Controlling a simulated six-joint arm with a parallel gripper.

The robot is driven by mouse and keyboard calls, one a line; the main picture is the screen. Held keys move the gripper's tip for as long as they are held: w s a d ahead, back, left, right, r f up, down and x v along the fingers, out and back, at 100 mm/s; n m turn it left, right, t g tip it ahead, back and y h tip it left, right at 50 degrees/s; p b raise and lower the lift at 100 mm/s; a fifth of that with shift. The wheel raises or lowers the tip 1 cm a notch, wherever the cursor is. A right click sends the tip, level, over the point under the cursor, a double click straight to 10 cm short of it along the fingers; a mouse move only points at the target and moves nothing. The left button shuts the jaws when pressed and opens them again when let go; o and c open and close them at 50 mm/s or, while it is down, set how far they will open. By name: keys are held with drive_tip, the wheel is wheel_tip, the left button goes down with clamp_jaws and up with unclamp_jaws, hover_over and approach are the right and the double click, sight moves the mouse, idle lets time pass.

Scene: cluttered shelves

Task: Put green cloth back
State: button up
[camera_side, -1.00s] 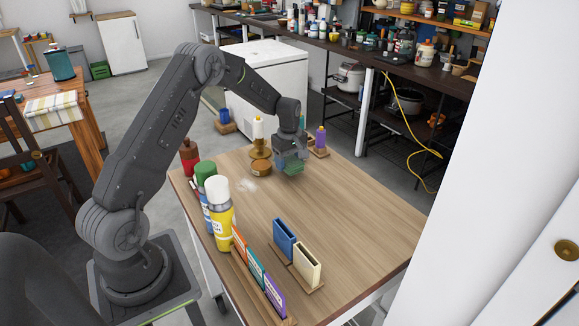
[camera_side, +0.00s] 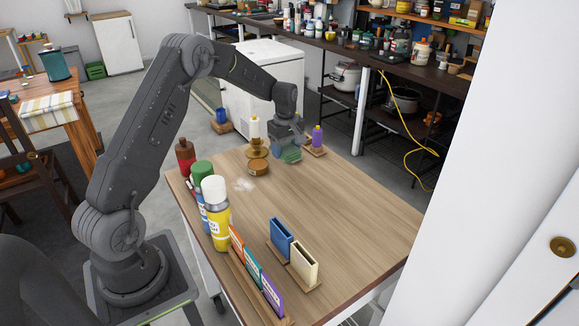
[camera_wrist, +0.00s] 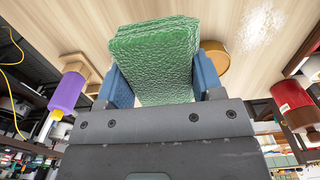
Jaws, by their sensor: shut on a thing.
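The green cloth (camera_side: 292,156) is a folded, rough-textured pad. My gripper (camera_side: 287,146) is shut on it, near the far edge of the wooden table (camera_side: 330,205). In the wrist view the cloth (camera_wrist: 157,50) sits between the two blue-grey fingers of my gripper (camera_wrist: 163,82) and sticks out past them over the wood. I cannot tell whether its lower edge touches the table. A whitish smear (camera_side: 244,184) lies on the tabletop to the left; it also shows in the wrist view (camera_wrist: 262,22).
A red bottle (camera_side: 186,157), a yellow can (camera_side: 219,225) and blue and cream holders (camera_side: 281,238) line the left and front. The table's middle is clear.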

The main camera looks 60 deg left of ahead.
drive_tip(key=s+d+r, duration=0.1)
drive_tip(key=s+r, duration=0.1)
drive_tip(key=s, duration=0.8)
drive_tip(key=s+d+r, duration=0.2)
drive_tip(key=s, duration=0.9)
hover_over(269, 207)
wheel_tip(269, 207, down, 7)
drive_tip(key=shift+r, duration=0.15)
drive_tip(key=shift+f, duration=2)
drive_tip(key=shift+f, duration=0.2)
drive_tip(key=o, duration=1)
